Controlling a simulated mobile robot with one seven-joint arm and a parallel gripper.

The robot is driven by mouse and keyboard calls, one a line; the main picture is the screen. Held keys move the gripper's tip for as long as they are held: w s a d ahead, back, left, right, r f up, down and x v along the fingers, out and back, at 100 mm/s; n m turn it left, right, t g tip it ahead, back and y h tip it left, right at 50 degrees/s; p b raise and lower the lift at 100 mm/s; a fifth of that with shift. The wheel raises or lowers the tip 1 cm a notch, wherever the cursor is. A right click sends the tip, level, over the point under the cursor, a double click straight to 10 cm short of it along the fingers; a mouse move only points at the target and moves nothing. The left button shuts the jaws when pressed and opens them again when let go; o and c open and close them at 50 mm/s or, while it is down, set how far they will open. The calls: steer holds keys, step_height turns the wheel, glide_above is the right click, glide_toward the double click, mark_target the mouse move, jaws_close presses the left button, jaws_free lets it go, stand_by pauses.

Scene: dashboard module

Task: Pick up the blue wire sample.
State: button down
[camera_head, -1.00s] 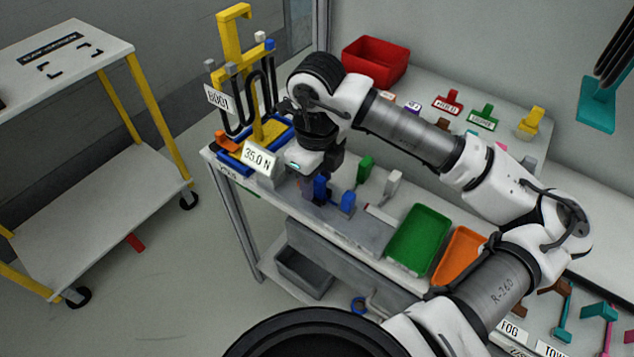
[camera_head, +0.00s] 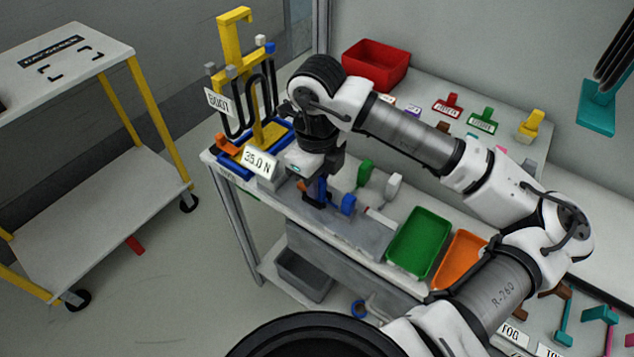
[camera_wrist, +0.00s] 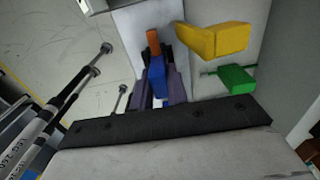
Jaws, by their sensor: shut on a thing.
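My gripper (camera_head: 317,193) points down over the grey strip at the table's front edge, in the head view. In the wrist view its dark purple fingers (camera_wrist: 160,92) are shut around a blue block-like piece (camera_wrist: 157,76), which I take to be the blue wire sample.
A green piece (camera_head: 365,172) and a white piece (camera_head: 393,186) stand close behind. A green tray (camera_head: 419,240) and an orange tray (camera_head: 460,258) lie to the right. The "35.0 N" sign (camera_head: 259,163) and a yellow stand (camera_head: 233,40) are to the left.

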step_height(320, 180, up, 20)
steer(key=b, duration=0.1)
steer(key=shift+f, duration=0.15)
steer(key=shift+d, duration=0.1)
stand_by(0.9)
